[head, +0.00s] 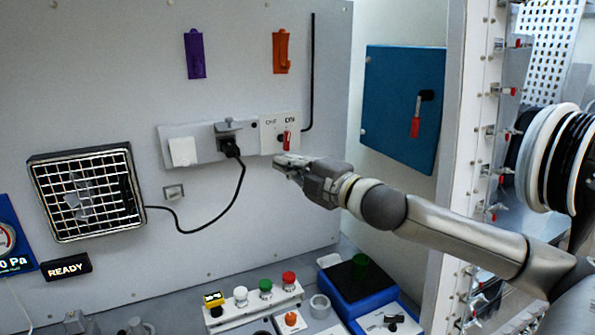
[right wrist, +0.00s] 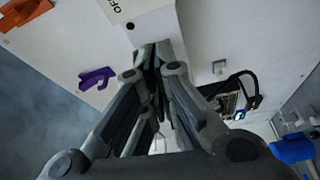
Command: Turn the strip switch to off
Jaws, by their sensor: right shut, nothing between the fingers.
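The power strip (head: 203,130) is a pale bar mounted on the grey wall. Its switch (head: 287,140) at the right end has a small red handle, which sits below the ON label, right of the OFF label. My right gripper (head: 281,166) is shut and empty, just below the switch end of the strip. In the right wrist view its closed fingers (right wrist: 153,52) overlap the strip (right wrist: 150,24), with the OFF lettering near the top edge. The red handle cannot be made out there, and contact cannot be told. My left gripper is not in view.
A black plug (head: 229,144) with a cord running to a caged fan (head: 88,190) sits in the strip. Purple (head: 195,55) and orange (head: 281,50) hooks are above. A blue cabinet door (head: 395,105) is at right. A button panel (head: 255,305) stands below.

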